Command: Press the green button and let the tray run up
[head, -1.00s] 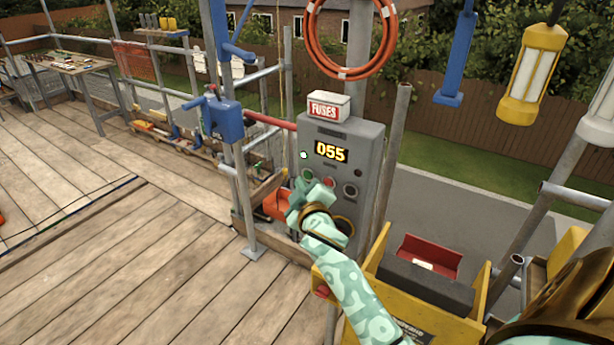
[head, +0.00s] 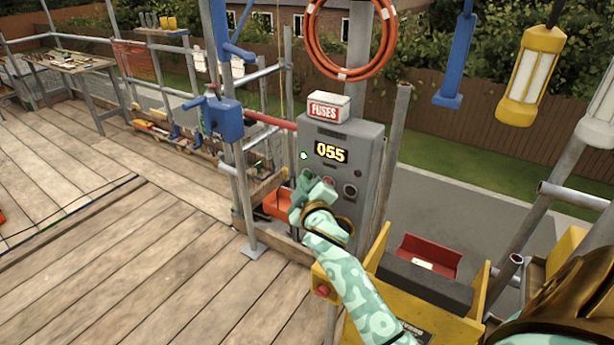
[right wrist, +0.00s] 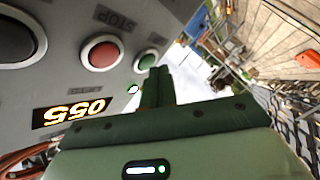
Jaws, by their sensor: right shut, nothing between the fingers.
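The grey control box (head: 366,150) stands on a post, with a lit yellow display reading 055 (head: 331,152) and a small lit green lamp (head: 304,156). In the right wrist view the green button (right wrist: 146,60) sits beside the red button (right wrist: 103,52), which is near a STOP label. My right gripper (head: 307,188) is shut and empty in front of the box's lower part. In the right wrist view its fingertips (right wrist: 158,72) are right beside the green button; I cannot tell whether they touch it. I cannot identify the tray for certain. My left gripper is out of view.
A red FUSES box (head: 324,108) sits on top of the control box. An orange bin (head: 278,205) is left of my gripper. A yellow box (head: 400,300) with a red tray-like piece (head: 432,254) is at right.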

